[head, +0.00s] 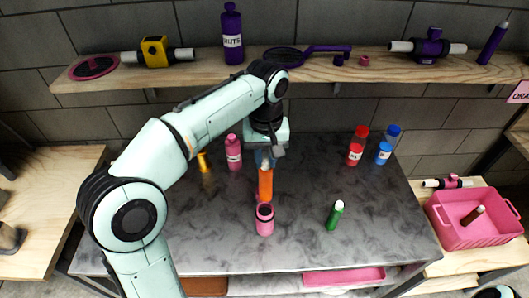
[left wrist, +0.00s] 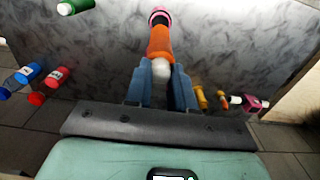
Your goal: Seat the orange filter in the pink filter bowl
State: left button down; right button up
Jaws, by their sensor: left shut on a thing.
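The orange filter (head: 265,184) is a slim upright cylinder held in my left gripper (head: 265,158). In the left wrist view the blue fingers (left wrist: 163,85) are shut on its white end, and the orange body (left wrist: 160,43) points away from them. The pink filter bowl (head: 265,221) stands upright on the grey worktop, with a dark open mouth. Its pink rim also shows in the left wrist view (left wrist: 160,11). The filter's lower end appears at the far edge of the bowl's mouth; I cannot tell whether it is inside or behind. My right gripper is not in view.
On the worktop (head: 320,250) stand a pink bottle (head: 234,153), a yellow item (head: 204,162), a green-bodied cylinder (head: 334,217), and red (head: 357,147) and blue (head: 387,146) bottles. A shelf (head: 310,66) with purple parts runs behind. A pink bin (head: 467,236) sits right.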

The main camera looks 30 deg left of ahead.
pick_arm(q)
send_over(265, 194)
jog(key=w, duration=0.2)
jog(key=f, duration=0.6)
jog(key=shift+s+a+f+b, duration=0.2)
jog(key=shift+a+f+b, duration=0.1)
jog(key=shift+a+b, duration=0.1)
notch_tip(265, 194, down, 9)
jog(key=b, duration=0.5)
jog(key=shift+r, duration=0.15)
jog(key=shift+f+b, duration=0.5)
jog(key=shift+f, duration=0.25)
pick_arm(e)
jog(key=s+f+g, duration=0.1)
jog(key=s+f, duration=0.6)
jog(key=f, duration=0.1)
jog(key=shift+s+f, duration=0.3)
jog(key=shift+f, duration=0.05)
pick_arm(q)
jog(key=c, duration=0.9)
grip_release()
jog(key=shift+r, duration=0.1)
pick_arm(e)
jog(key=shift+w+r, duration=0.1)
